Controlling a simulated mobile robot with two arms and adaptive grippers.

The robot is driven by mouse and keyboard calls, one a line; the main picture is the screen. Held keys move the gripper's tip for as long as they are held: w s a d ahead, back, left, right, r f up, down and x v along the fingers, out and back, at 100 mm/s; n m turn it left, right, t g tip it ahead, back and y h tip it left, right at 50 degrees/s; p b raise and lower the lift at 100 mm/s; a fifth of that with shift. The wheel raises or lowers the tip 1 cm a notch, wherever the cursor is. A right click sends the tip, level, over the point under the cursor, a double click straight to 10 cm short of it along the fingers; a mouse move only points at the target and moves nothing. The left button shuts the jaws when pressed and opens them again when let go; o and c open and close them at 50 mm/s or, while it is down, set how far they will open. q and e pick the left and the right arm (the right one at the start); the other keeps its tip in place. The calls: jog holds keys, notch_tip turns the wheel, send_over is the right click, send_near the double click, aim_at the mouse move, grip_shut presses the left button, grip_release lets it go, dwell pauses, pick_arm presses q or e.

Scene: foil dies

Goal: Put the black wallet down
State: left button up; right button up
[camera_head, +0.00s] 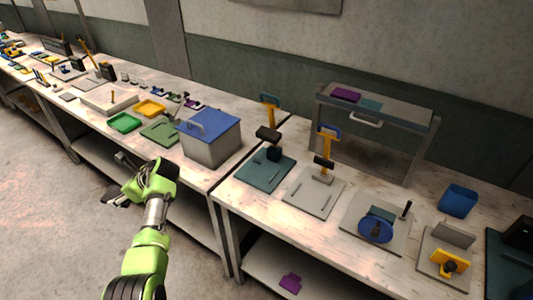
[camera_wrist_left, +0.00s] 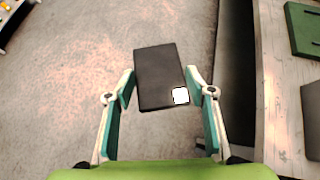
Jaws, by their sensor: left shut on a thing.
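The black wallet (camera_wrist_left: 158,72) is a flat dark rectangle with a small white patch near one corner. In the left wrist view it sits between the two fingers of my left gripper (camera_wrist_left: 162,92), which is shut on it. In the head view my left gripper (camera_head: 122,180) is out over the floor, beside the front edge of the left workbench. The wallet cannot be made out clearly against the dark gripper there. My right gripper is not in view.
The left workbench (camera_head: 85,114) carries a blue-lidded grey box (camera_head: 210,148), a green tray (camera_head: 124,122) and a yellow tray (camera_head: 150,108). The right workbench (camera_head: 250,205) holds several fixtures on mats and a grey rack (camera_head: 420,118). A purple item (camera_head: 289,283) lies on its lower shelf.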

pick_arm(q)
jog(key=w+r, duration=0.1)
jog(key=r, duration=0.1)
jog(key=w+a+r+b, duration=0.1)
jog(key=r, duration=0.2)
jog(key=w+r+b, duration=0.1)
jog(key=w+r, duration=0.1)
jog(key=shift+a+r, duration=0.15)
jog(key=shift+r, duration=0.1)
jog(key=w+d+r+m+t+h+b, duration=0.1)
jog(key=d+r+m+t+b, duration=0.15)
jog(key=d+r, duration=0.55)
jog(key=w+d+r+m+t+h+b, duration=0.2)
jog(key=d+r+m+b, duration=0.15)
jog(key=r, duration=0.85)
jog(key=s+d+f+m+t+h+b, duration=0.25)
jog(key=s+d+m, duration=0.35)
jog(key=d, duration=0.4)
jog(key=s+d+f+m+h+b, duration=0.1)
jog(key=s+d+f+h+b, duration=0.1)
jog(key=s+f, duration=0.3)
jog(key=s+d+f+m+h+b, duration=0.1)
jog(key=s+d+f, duration=0.3)
jog(key=s, duration=0.5)
jog(key=shift+s+f+m+t+h+b, duration=0.15)
jog(key=shift+f+m+t+h+b, duration=0.15)
jog(key=shift+f+h+b, duration=0.45)
